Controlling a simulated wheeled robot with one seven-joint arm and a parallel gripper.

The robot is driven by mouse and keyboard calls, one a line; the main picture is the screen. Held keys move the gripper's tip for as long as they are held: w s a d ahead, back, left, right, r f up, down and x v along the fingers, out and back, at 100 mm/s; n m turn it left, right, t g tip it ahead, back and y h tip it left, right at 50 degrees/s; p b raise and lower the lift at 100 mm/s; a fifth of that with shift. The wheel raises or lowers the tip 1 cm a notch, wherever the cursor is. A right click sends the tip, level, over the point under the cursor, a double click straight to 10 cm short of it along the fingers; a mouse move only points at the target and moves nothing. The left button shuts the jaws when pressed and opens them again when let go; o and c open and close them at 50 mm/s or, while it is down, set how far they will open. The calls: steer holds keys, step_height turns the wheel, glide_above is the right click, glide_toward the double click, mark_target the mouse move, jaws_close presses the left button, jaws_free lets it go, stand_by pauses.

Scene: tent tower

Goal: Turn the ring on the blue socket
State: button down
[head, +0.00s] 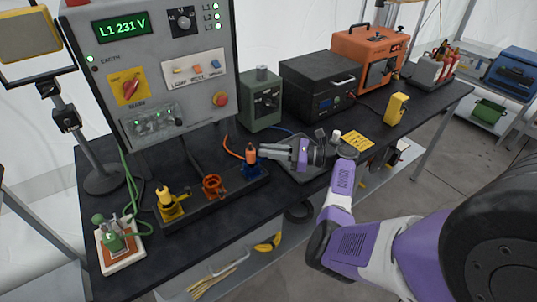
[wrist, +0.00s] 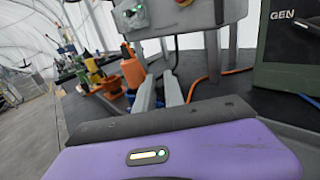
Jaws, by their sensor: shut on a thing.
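The blue socket (head: 253,170) stands upright at the right end of the dark socket rail, with an orange plug (head: 250,152) in its top and an orange cable. My gripper (head: 262,151) reaches in level from the right, its fingertips at the upper part of the blue socket. It is shut on the ring there; the ring itself is small and mostly hidden by the fingers. In the wrist view the two grey fingers (wrist: 158,92) point away from me, with the orange plug (wrist: 133,72) and blue socket (wrist: 130,97) at the left finger.
An orange-red socket (head: 213,187) and a yellow socket (head: 168,208) share the rail to the left. The control panel (head: 155,70) stands behind. A green box (head: 260,102) and a black box (head: 320,85) stand behind my gripper. A yellow meter (head: 397,108) is farther right.

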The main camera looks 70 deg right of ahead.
steer(key=shift+w, duration=0.1)
steer(key=c, duration=1.4)
jaws_free()
steer(key=shift+c, duration=0.2)
steer(key=shift+b+v, duration=0.6)
steer(key=shift+v, duration=3.25)
